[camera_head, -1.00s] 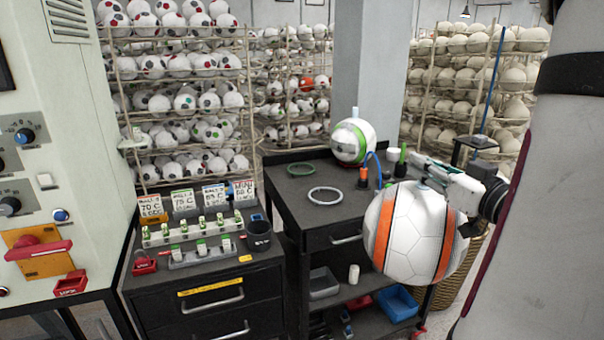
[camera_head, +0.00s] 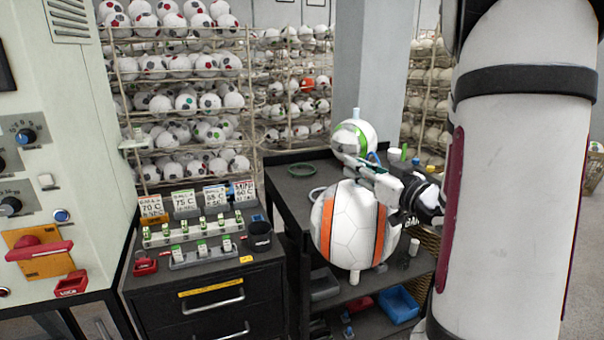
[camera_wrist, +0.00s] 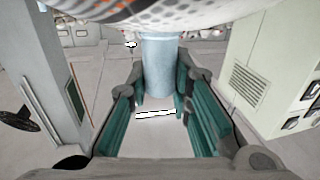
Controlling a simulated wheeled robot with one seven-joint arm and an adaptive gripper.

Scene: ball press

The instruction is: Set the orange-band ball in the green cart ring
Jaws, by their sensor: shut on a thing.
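The orange-band ball (camera_head: 345,232), white with orange and dark bands, hangs in front of the dark cart top. My gripper (camera_head: 352,168) is at its top, shut on the ball's pale blue stem. In the wrist view the pale blue stem (camera_wrist: 158,68) is between the teal finger pads, and part of the ball (camera_wrist: 200,14) fills the top edge. The green ring (camera_head: 307,169) lies empty on the cart top, to the left of and beyond the held ball. The ball and gripper hide much of the cart top.
A green-band ball (camera_head: 362,132) sits at the back of the cart (camera_head: 283,192), close behind my gripper. Bottles stand right of it. A drawer cabinet (camera_head: 215,292) with labelled cards and a black cup (camera_head: 260,236) is at left. Ball racks stand behind.

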